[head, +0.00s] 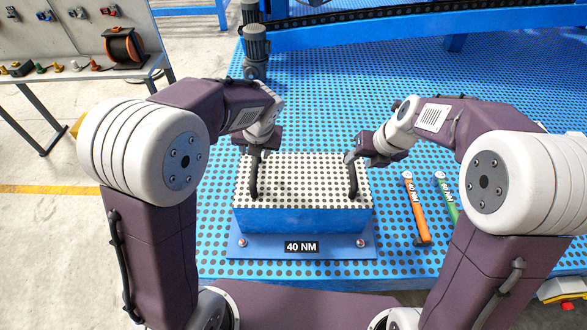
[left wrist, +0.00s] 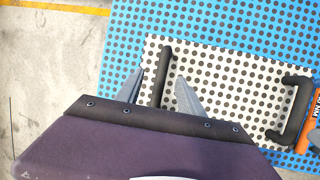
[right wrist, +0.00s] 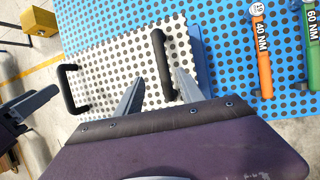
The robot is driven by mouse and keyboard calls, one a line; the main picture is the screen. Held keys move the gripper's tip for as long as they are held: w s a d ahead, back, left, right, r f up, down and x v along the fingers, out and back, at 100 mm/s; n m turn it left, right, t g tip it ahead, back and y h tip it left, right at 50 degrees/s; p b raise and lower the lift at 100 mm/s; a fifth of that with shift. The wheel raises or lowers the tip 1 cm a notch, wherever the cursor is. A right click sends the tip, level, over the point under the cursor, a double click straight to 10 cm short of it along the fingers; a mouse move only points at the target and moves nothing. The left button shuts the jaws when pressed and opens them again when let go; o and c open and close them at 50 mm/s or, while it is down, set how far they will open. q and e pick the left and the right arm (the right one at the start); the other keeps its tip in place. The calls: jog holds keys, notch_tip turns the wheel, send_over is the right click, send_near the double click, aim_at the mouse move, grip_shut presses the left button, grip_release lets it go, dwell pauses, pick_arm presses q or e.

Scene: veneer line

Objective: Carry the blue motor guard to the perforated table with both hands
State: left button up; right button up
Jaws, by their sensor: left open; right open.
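The blue motor guard (head: 300,219) is a box with a white, black-dotted top and two black handles. It stands on the blue perforated table (head: 405,265), behind a plate labelled 40 NM. My left gripper (head: 257,150) is at the left handle (head: 254,182); in the left wrist view that handle (left wrist: 165,62) stands between its open fingers. My right gripper (head: 354,157) is at the right handle (head: 353,183); in the right wrist view that handle (right wrist: 160,58) lies between its open fingers. Whether any finger touches a handle I cannot tell.
An orange 40 NM tool (head: 416,210) and a green 60 NM tool (head: 446,197) lie right of the guard. A grey motor (head: 255,45) stands behind it on the table. A bench with a cable reel (head: 123,46) is at the far left.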

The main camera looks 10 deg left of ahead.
aim_at(255, 162)
pick_arm(q)
jog(key=x, duration=0.4)
jog(key=s+x, duration=0.1)
jog(key=x, duration=0.1)
jog(key=shift+w+d+f, duration=0.15)
jog(key=shift+f, duration=0.25)
pick_arm(e)
jog(key=x, duration=0.6)
jog(key=shift+s+d+f, duration=0.25)
jog(key=shift+s+f, duration=0.05)
jog(key=shift+f, duration=0.2)
pick_arm(q)
jog(key=shift+f, duration=0.4)
pick_arm(e)
jog(key=shift+f, duration=0.45)
pick_arm(q)
jog(key=shift+w+f, duration=0.2)
jog(key=shift+f, duration=0.05)
pick_arm(e)
jog(key=shift+w+a+f, duration=0.15)
jog(key=shift+w+a, duration=0.05)
pick_arm(q)
jog(key=shift+r, duration=0.1)
grip_shut()
pick_arm(e)
jog(key=shift+s, duration=0.1)
grip_shut()
